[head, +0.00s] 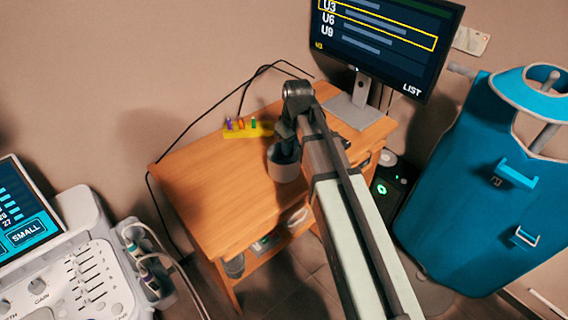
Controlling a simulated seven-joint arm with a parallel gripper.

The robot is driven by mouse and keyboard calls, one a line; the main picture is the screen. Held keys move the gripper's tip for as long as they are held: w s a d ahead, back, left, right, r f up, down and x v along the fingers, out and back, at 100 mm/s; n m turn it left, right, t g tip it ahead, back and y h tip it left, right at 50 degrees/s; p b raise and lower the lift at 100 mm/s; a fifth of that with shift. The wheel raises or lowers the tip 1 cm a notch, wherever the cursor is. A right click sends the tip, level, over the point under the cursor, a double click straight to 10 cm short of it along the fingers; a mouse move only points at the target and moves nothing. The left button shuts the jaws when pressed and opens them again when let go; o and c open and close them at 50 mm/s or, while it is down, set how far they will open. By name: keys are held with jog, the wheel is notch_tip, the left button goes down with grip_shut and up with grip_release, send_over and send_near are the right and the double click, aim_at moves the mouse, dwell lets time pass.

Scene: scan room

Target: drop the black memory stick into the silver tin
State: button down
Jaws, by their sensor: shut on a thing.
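The silver tin (284,171) stands on the wooden desk, in the middle of the head view, partly covered by my arm. My gripper (286,152) points down at the tin's mouth, its dark fingers overlapping the opening. From this angle I cannot tell whether the fingertips are above the rim or inside it. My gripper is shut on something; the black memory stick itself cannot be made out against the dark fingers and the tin.
A yellow holder (262,131) with purple, orange and green sticks stands at the desk's back edge. A monitor (385,40) stands at the back right. The desk top (205,185) is clear on the left. A blue apron (470,175) hangs at the right.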

jog(key=c, duration=0.9)
grip_release()
jog(key=shift+c, duration=0.2)
jog(key=shift+r, duration=0.1)
notch_tip(320, 180, up, 14)
jog(key=s+d, duration=0.1)
jog(key=shift+f, duration=0.25)
jog(key=shift+s+d, duration=0.1)
jog(key=s+d+f+m+g, duration=0.15)
jog(key=s+d+f, duration=0.35)
jog(key=f, duration=0.6)
jog(key=s+d+f+m+g+h, duration=0.1)
jog(key=s+d+f+m, duration=0.15)
jog(key=d+f, duration=0.6)
jog(key=s+d+f+m+g, duration=0.2)
jog(key=s+d+f+m, duration=0.15)
jog(key=f, duration=0.95)
jog(key=s+d+f+m+g, duration=0.1)
jog(key=s+d+f+g, duration=0.1)
jog(key=s+f, duration=2.5)
jog(key=shift+s+d+g, duration=0.35)
jog(key=shift+s+g, duration=0.3)
jog(key=shift+s, duration=0.4)
